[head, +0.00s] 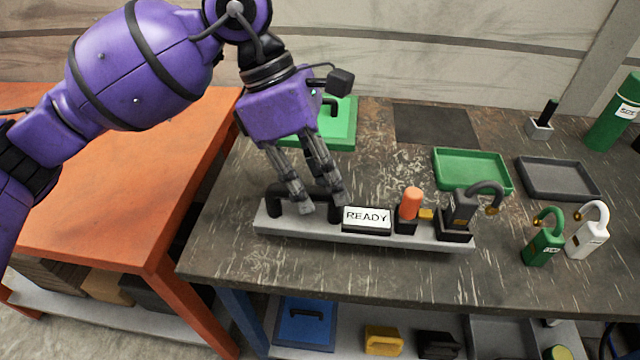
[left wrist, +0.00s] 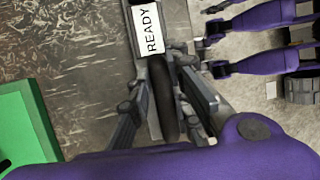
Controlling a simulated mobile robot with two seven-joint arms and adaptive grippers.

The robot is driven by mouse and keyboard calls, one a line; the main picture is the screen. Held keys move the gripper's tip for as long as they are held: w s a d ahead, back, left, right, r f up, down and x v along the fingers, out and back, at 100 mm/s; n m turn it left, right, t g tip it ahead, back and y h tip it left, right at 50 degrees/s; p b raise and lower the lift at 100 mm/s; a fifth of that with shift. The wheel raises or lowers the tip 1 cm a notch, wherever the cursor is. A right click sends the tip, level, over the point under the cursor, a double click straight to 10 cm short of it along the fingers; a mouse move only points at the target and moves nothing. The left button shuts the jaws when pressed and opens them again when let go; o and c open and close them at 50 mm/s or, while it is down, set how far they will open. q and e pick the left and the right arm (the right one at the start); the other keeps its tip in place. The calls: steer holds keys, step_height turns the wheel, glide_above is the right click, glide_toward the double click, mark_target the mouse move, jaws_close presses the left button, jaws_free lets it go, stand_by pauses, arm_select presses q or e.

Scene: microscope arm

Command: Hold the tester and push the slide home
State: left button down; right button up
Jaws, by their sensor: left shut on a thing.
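The tester is a long pale grey bar (head: 345,234) on the dark bench, with a black handle (head: 274,203) at its left end. A white READY sign (head: 367,217) stands in its middle. To the right is an orange knob (head: 411,203) on a black block, with a small yellow piece (head: 426,214) beside it. A dark grey padlock (head: 461,210) stands at the right end, its shackle swung out to the right. My left gripper (head: 320,206) is shut on the handle; the left wrist view shows the handle (left wrist: 164,95) between the fingers. They hide part of it.
A green padlock (head: 543,246) and a white padlock (head: 588,236) stand to the right. Behind are a green tray (head: 472,187), a grey tray (head: 560,195) and a green bottle (head: 613,115). An orange table (head: 120,215) adjoins on the left. The bench's front strip is clear.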

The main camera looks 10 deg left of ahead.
arm_select(q)
steer(key=w+f+b, duration=0.1)
steer(key=w, duration=0.1)
steer(key=w+f+b, duration=0.1)
steer(key=shift+w+a+f, duration=0.15)
steer(key=shift+w+f, duration=0.2)
steer(key=shift+f, duration=0.05)
stand_by(0.5)
steer(key=shift+f, duration=0.25)
stand_by(0.4)
steer(key=shift+f+b, duration=0.2)
steer(key=shift+b, duration=0.2)
steer(key=shift+f, duration=0.15)
stand_by(0.3)
